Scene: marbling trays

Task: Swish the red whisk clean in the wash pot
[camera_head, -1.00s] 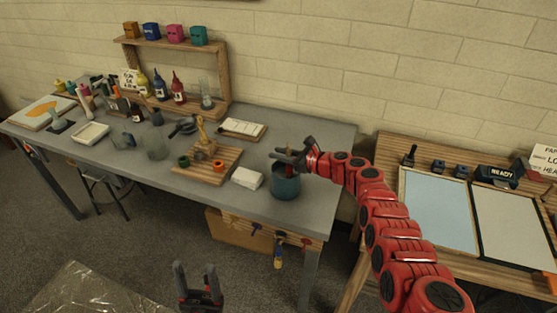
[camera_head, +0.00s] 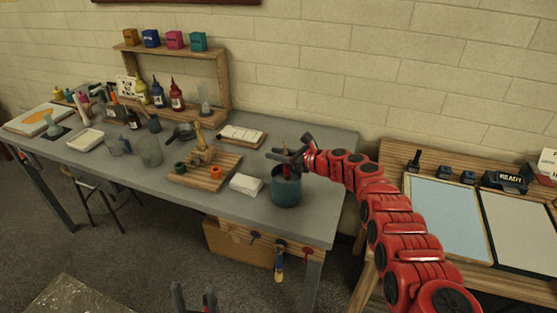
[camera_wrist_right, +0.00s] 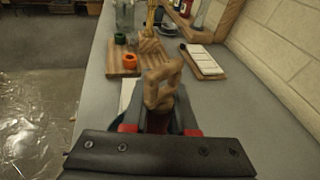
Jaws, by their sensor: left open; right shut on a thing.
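The wash pot (camera_head: 286,192) is a blue-teal pot near the front right edge of the grey table. My right gripper (camera_head: 288,160) is over its mouth, shut on the red whisk (camera_head: 286,171). The whisk shows as a short reddish-brown piece below the fingers, upright at the pot's mouth. Its lower end is hidden by the pot wall. In the right wrist view a tan, loop-shaped wooden piece (camera_wrist_right: 162,86), apparently the handle, stands up between the fingers; the pot is mostly hidden there. My left gripper (camera_head: 194,298) is open and empty at the bottom edge, partly cut off.
A wooden board (camera_head: 205,170) with green and orange rings stands further left. A white palette (camera_head: 242,134) lies behind. Glasses and bottles fill the left. A second table with trays (camera_head: 446,218) is at right.

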